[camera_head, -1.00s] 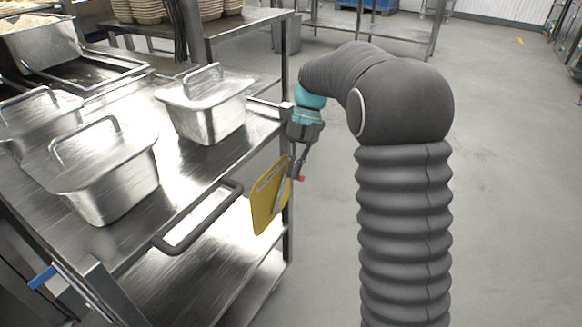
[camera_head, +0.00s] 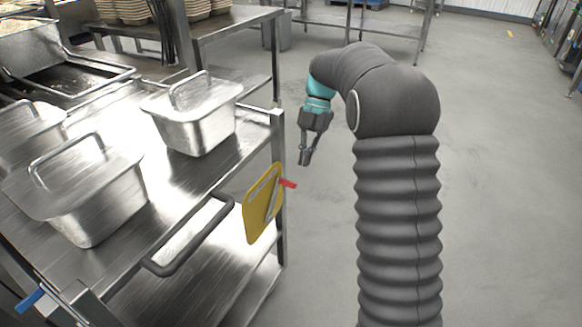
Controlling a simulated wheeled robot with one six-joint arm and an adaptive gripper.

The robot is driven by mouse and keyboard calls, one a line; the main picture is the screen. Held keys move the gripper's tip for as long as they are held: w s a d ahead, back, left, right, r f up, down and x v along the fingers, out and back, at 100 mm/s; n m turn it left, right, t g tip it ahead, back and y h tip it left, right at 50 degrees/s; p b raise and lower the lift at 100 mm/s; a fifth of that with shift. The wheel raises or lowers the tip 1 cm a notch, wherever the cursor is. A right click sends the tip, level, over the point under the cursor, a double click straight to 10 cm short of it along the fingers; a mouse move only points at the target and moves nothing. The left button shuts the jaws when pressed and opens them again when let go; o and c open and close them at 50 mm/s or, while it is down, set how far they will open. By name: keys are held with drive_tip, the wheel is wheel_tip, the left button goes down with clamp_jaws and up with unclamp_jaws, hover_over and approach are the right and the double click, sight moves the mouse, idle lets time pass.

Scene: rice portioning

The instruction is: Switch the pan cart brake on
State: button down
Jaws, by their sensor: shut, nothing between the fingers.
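The pan cart (camera_head: 226,203) is a steel cart with a dark push handle (camera_head: 190,240) on its near side. A yellow plate (camera_head: 252,218) hangs at its right corner post. A thin metal lever (camera_head: 272,203) crosses the plate, tilted up to the right, with a red tip (camera_head: 288,183) past the plate's right edge. I take this for the brake; its setting cannot be read. My gripper (camera_head: 304,162) is shut and empty, pointing down, just above and right of the red tip, and looks apart from it.
Lidded steel pans (camera_head: 190,125) stand on the cart top. A blue-gripped lever (camera_head: 30,299) is at lower left. Another steel table (camera_head: 232,22) with stacked trays (camera_head: 122,10) stands behind. The floor (camera_head: 500,180) to the right is clear.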

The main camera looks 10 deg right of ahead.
drive_tip(key=r, duration=0.1)
drive_tip(key=w+r, duration=0.1)
drive_tip(key=r, duration=0.1)
drive_tip(key=shift+w+a+r, duration=0.1)
drive_tip(key=shift+w, duration=0.2)
